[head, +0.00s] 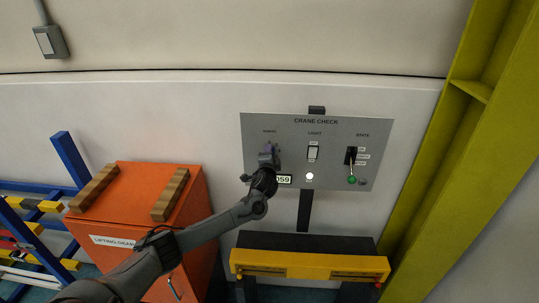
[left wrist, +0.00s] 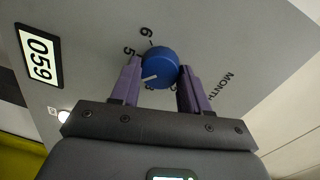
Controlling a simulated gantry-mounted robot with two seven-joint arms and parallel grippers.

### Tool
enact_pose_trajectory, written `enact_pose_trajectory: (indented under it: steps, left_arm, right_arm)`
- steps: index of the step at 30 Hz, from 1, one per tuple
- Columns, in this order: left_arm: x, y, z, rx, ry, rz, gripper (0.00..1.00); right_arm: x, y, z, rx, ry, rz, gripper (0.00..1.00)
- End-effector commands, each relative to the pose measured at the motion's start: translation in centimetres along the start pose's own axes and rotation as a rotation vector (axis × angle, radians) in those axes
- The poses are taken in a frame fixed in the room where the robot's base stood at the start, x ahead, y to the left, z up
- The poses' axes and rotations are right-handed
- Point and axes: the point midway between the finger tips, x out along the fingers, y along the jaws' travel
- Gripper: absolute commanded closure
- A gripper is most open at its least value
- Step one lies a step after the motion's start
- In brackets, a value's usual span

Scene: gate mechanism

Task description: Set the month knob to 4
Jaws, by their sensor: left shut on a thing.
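The month knob (left wrist: 160,66) is a round blue knob with a white pointer line, on the grey crane check panel (head: 225,30). My left gripper (left wrist: 160,72) is shut on it, with one purple finger on each side. In the wrist view the pointer line faces lower left, toward the left finger. The printed 5 and 6 show above left of the knob. The other numbers are mostly hidden by the fingers, so I cannot read the exact setting. In the head view my left gripper (head: 268,157) covers the knob. My right gripper is not in view.
The panel also has a light switch (head: 313,152), a state lever (head: 350,165) and a display reading 059 (left wrist: 39,57). An orange cabinet (head: 140,205) stands left, a yellow-black bench (head: 310,262) below, and a yellow-green column (head: 450,150) right.

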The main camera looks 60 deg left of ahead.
Motion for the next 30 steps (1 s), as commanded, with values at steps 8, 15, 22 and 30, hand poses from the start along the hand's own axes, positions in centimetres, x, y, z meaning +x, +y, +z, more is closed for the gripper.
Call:
enact_pose_trajectory:
  steps: [8,15,22,30]
  left_arm:
    - [0.02,0.12,0.08,0.010,-0.003,0.002,0.85]
    - [0.02,0.11,0.08,0.009,-0.002,0.002,0.44]
    - [0.01,0.05,0.03,0.008,-0.001,0.001,0.29]
    - [-0.37,0.07,0.02,0.008,0.000,-0.001,0.29]
  right_arm:
    - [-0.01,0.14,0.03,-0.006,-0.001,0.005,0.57]
    - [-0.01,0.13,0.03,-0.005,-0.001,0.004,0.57]
    - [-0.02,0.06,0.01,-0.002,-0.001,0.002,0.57]
    - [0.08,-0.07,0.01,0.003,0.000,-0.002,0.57]
